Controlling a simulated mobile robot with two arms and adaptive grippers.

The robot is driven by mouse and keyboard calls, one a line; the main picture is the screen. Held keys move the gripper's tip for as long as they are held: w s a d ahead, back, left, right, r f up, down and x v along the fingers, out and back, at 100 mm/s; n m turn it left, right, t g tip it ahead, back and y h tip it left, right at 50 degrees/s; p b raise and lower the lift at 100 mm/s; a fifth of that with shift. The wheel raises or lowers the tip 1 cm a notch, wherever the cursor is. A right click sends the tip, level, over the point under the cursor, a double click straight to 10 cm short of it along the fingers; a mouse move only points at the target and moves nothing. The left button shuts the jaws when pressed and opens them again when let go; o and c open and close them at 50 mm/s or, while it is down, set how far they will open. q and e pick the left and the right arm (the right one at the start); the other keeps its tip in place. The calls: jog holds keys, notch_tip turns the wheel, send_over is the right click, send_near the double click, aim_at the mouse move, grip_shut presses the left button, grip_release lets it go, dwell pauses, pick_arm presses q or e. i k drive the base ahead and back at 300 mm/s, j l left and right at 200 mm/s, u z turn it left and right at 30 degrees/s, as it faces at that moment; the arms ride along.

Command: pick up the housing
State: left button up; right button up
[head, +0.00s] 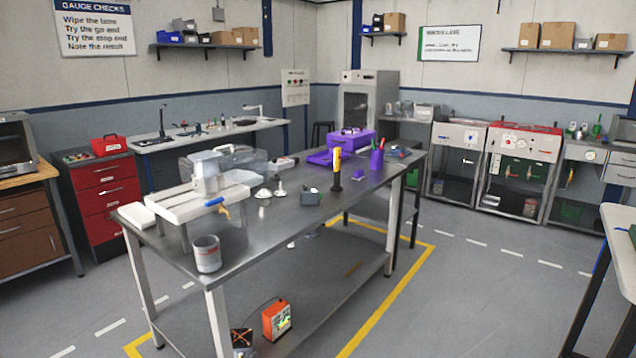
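A light grey block-shaped part (206,166), which looks like a machined housing, sits on a white slab-like stand (175,208) at the left end of the steel workbench (262,236). A smaller dark grey block (310,197) lies near the middle of the bench; I cannot tell whether it is also a housing. Neither of my grippers shows in the head view.
A grey cup (207,253) stands at the bench's near edge. A clear bin (215,160), a yellow-topped tool (337,169), a purple case (345,145) and a purple pen cup (377,160) are farther back. Open floor lies right of the bench, past yellow tape.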

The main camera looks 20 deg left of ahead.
aim_at(208, 178)
jog(key=i+u, duration=0.15)
jog(key=i, duration=0.3)
jog(key=i+l+u, duration=0.15)
jog(key=i, duration=0.25)
jog(key=i+l+u, duration=0.15)
jog(key=i, duration=0.3)
jog(key=i+l+u, duration=0.15)
jog(key=i, duration=0.25)
